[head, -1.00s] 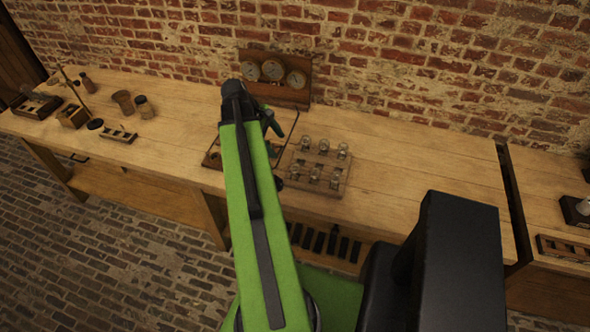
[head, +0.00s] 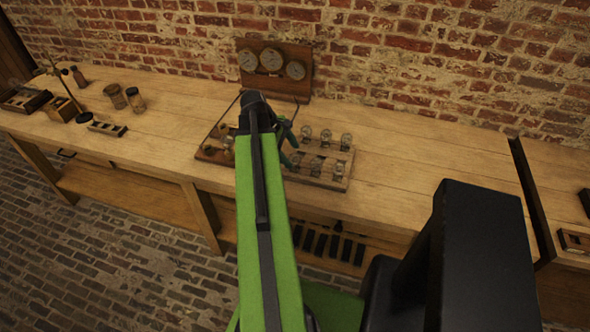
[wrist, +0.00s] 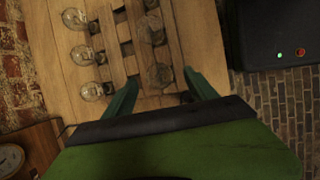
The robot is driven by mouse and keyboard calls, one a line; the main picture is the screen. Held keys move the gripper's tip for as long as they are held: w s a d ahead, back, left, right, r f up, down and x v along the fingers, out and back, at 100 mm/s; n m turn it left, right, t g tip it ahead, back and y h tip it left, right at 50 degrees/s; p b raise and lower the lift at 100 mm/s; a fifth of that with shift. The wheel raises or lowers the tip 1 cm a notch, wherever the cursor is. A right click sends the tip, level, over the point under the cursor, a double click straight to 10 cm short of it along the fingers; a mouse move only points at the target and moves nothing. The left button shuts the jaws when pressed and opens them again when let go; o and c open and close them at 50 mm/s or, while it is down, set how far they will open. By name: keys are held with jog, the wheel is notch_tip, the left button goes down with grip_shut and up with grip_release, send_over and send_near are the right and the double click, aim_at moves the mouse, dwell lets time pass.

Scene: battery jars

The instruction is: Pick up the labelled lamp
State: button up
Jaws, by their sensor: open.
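Several small glass lamps stand in two rows on a wooden rack (head: 343,184) on the bench; one back-row lamp (head: 346,141) is at the rack's right. I cannot make out which lamp bears a label. My gripper (head: 287,148) is at the rack's left side, partly hidden behind my arm. In the wrist view my gripper (wrist: 160,77) is open, with its two green fingers apart. A lamp (wrist: 160,75) shows between the fingertips, and nothing is held. Another lamp (wrist: 150,30) is beyond it, and several more, including a clear bulb (wrist: 92,90), line the rack's left side.
A wooden board with three dials (head: 272,62) stands behind the rack against the brick wall. A tray (head: 213,150) with a thin rod is left of my arm. Jars (head: 136,100) and small blocks are farther left. The bench right of the rack is clear.

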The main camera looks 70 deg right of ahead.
aim_at(292, 155)
jog(key=b+x, duration=0.2)
jog(key=x, duration=0.1)
jog(key=b+x, duration=0.1)
jog(key=x, duration=0.1)
jog(key=shift+w+b, duration=0.3)
jog(key=shift+b, duration=0.05)
jog(key=shift+r, duration=0.15)
jog(key=shift+c, duration=0.4)
grip_shut()
